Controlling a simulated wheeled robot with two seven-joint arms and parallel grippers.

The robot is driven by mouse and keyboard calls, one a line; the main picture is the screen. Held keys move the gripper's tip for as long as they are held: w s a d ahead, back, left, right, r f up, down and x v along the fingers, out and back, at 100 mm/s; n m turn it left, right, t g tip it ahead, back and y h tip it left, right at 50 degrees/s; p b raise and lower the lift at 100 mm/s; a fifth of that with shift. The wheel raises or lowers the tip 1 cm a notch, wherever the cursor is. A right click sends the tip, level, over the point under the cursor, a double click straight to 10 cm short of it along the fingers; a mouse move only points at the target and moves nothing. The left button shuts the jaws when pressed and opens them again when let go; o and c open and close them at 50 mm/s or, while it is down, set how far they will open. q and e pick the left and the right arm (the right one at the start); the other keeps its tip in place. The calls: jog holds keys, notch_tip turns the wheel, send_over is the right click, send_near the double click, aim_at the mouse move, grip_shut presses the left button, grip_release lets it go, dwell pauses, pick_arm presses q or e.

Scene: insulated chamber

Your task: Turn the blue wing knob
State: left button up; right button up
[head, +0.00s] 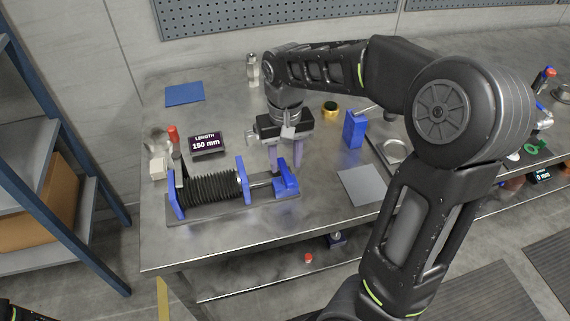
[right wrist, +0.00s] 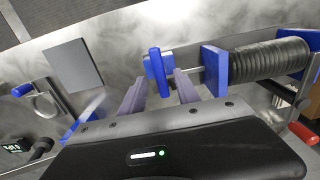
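The blue wing knob (head: 287,181) is at the right end of a bellows fixture (head: 212,190) on the metal bench. In the right wrist view the knob (right wrist: 158,72) stands beyond my fingertips, roughly in line with the gap between them. My right gripper (head: 284,164) points down just above and behind the knob. Its two purple fingers are apart with nothing held between them; whether either touches the knob I cannot tell. A thin shaft joins the knob to the blue end plate. A display (head: 206,144) reads LENGTH 150 mm.
A red-handled lever (head: 173,136) rises at the fixture's left end. A blue block (head: 354,129), a yellow-and-black round item (head: 330,108) and a grey plate (head: 362,185) lie to the right. A blue mat (head: 185,94) lies at the back left. The bench front is clear.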

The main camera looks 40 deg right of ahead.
jog(key=shift+f, duration=1.2)
grip_shut()
